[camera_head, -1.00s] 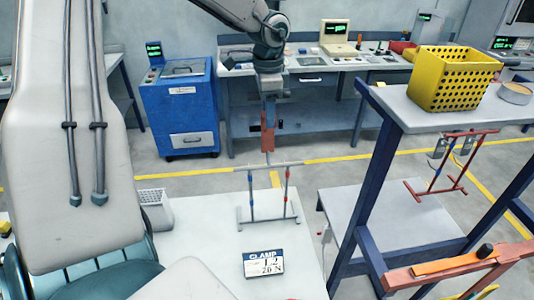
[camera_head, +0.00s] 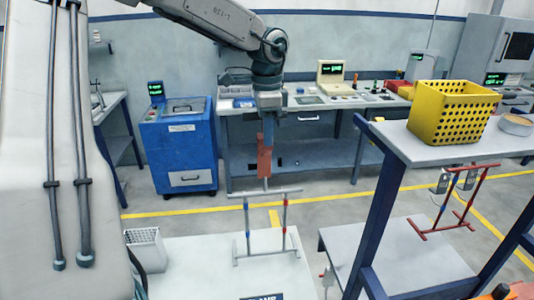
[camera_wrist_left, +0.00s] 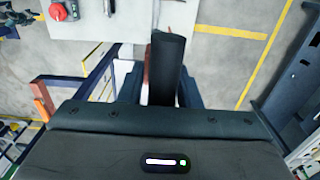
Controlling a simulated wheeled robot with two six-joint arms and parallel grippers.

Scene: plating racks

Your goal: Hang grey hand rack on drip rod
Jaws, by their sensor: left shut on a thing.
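The grey hand rack (camera_head: 265,257) is a light frame with a top bar, a bottom bar and two thin uprights marked red and blue. It is upright in the middle of the head view, over the pale table; I cannot tell if its bottom bar touches. My left gripper (camera_head: 265,172) points down above the top bar and is shut on the rack's upper part. In the left wrist view a dark cylinder (camera_wrist_left: 170,60) sits between my fingers, with a reddish strip beside it. I cannot identify the drip rod with certainty. My right gripper is out of view.
A blue-framed stand (camera_head: 384,205) at the right carries a yellow basket (camera_head: 453,110) and a round tin (camera_head: 516,125). A red rack (camera_head: 455,212) hangs under its top shelf. A grey perforated bin (camera_head: 146,252) stands at the left. A blue cabinet (camera_head: 180,150) and workbench (camera_head: 300,105) stand behind.

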